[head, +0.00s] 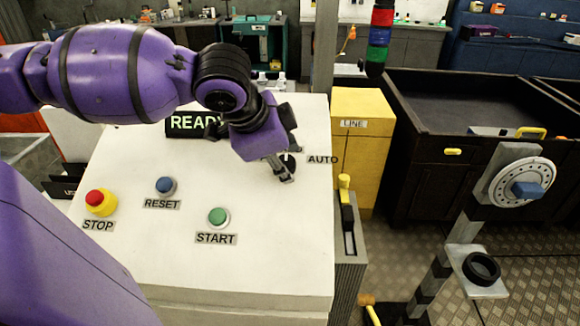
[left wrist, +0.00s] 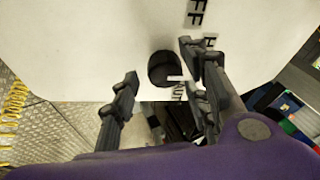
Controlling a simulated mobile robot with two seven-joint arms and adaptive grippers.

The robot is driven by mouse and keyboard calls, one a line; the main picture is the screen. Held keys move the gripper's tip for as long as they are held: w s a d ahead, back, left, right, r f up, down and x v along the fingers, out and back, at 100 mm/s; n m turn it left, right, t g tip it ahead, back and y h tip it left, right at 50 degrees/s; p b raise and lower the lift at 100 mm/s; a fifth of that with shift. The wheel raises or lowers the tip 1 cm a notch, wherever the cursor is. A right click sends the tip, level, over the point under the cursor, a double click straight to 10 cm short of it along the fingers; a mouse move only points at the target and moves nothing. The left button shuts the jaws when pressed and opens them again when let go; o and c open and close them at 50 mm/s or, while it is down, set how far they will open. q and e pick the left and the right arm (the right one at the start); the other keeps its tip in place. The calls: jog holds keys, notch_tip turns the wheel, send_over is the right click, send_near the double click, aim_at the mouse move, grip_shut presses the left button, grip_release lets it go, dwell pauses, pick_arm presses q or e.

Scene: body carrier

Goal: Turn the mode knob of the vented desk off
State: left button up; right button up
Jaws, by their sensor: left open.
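The vented desk (head: 130,245) has a white sloping top with a lit READY display (head: 194,123). In the left wrist view the mode knob (left wrist: 162,69) is a round black knob with a pale mark towards the partly covered AUTO label (left wrist: 177,91). The end of the OFF label (left wrist: 195,14) shows at the top of that view. My left gripper (head: 284,171) is at the knob in the head view and mostly hides it. Its fingers are open, one on each side of the knob in the left wrist view; contact cannot be told. My right gripper is not in view.
The desk also carries a red STOP button (head: 95,198), a blue RESET button (head: 165,185) and a green START button (head: 218,216). A yellow LINE cabinet (head: 362,145) and a yellow-handled lever (head: 346,200) stand right of it. A dial post (head: 520,182) stands further right.

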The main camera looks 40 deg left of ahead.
pick_arm(q)
jog(key=shift+w+f, duration=0.3)
jog(key=shift+f, duration=0.2)
jog(key=shift+w, duration=0.1)
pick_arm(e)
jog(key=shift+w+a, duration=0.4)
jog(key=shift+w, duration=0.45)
